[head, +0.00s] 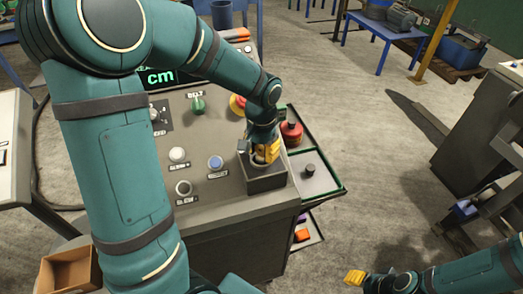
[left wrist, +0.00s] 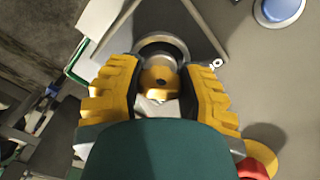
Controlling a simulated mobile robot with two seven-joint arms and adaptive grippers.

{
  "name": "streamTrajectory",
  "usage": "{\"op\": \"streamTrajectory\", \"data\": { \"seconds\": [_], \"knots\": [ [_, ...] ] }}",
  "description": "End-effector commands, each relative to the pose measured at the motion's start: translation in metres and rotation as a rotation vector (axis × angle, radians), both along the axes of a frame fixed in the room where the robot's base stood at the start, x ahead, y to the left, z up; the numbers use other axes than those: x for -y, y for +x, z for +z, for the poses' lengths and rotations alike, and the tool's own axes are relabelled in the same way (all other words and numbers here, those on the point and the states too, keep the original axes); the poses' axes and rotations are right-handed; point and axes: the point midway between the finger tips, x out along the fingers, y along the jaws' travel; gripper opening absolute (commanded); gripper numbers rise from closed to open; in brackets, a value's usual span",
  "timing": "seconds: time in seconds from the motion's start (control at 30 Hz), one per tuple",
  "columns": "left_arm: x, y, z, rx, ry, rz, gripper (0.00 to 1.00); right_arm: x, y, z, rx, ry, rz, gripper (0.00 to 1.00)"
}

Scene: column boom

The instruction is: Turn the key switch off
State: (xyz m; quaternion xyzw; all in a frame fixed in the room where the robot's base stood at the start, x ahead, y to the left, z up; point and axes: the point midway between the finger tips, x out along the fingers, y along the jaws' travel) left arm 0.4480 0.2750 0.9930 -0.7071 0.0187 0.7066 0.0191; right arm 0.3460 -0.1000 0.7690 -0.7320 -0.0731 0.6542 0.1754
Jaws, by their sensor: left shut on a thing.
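The key switch sits on the sloping console (head: 225,190), at its front right corner, mostly hidden behind my left gripper in the head view. In the left wrist view the switch's round metal collar (left wrist: 165,44) shows with a yellow key (left wrist: 158,82) in it. My left gripper (head: 265,153) is over the switch, its yellow fingers on either side of the key and shut on it. The key's exact turn angle is hard to tell. My right gripper (head: 355,277) is low at the bottom right, away from the console, its fingers too small to read.
Near the switch are a blue button (head: 215,162), a white button (head: 178,154) and a dark ringed button (head: 183,188). Open floor lies right.

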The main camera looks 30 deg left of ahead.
Motion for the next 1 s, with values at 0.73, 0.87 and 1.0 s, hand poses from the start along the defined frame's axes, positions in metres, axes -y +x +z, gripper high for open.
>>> {"op": "streamTrajectory", "data": {
  "seconds": [0.73,0.87,1.0],
  "knots": [
    [0.0005,-0.0015,-0.0015,-0.006,-0.001,0.061,0.62,0.0,-0.0003,-0.0008,-0.001,0.0,0.0,0.47],
    [0.0004,-0.001,-0.001,-0.004,-0.001,0.061,0.71,0.0,-0.0003,-0.0008,-0.001,0.0,0.0,0.47],
    [0.0004,-0.0006,-0.0007,-0.003,-0.001,0.06,0.71,-0.0001,-0.0002,-0.0007,-0.001,0.0,0.0,0.47]
  ]
}}
